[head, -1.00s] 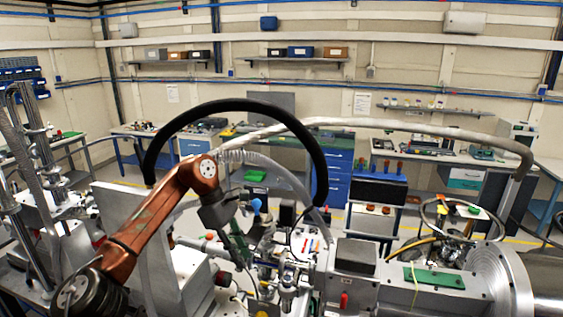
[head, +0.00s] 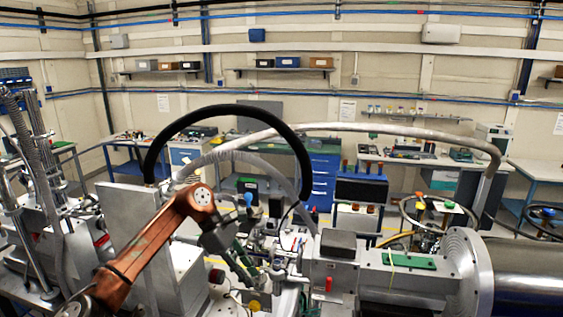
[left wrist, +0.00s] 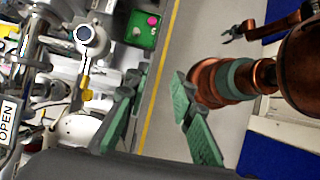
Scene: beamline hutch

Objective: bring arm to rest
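My left arm (head: 150,240), copper-coloured, rises from the lower left of the head view and bends down at its joint. My left gripper (head: 243,270) hangs beyond it, fingers downward, among the beamline equipment. In the left wrist view its two green fingers (left wrist: 160,80) stand apart with nothing between them, so it is open and empty. A strip of floor with a yellow line shows between and beyond the fingers. My right gripper cannot be made out in the head view.
Cluttered beamline parts surround the gripper. A grey upright plate (head: 127,225) stands by the arm, and a black hose (head: 228,110) arches behind. A grey box (head: 337,246) and large metal cylinder (head: 530,275) lie right. A green tray (left wrist: 143,28) shows in the wrist view.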

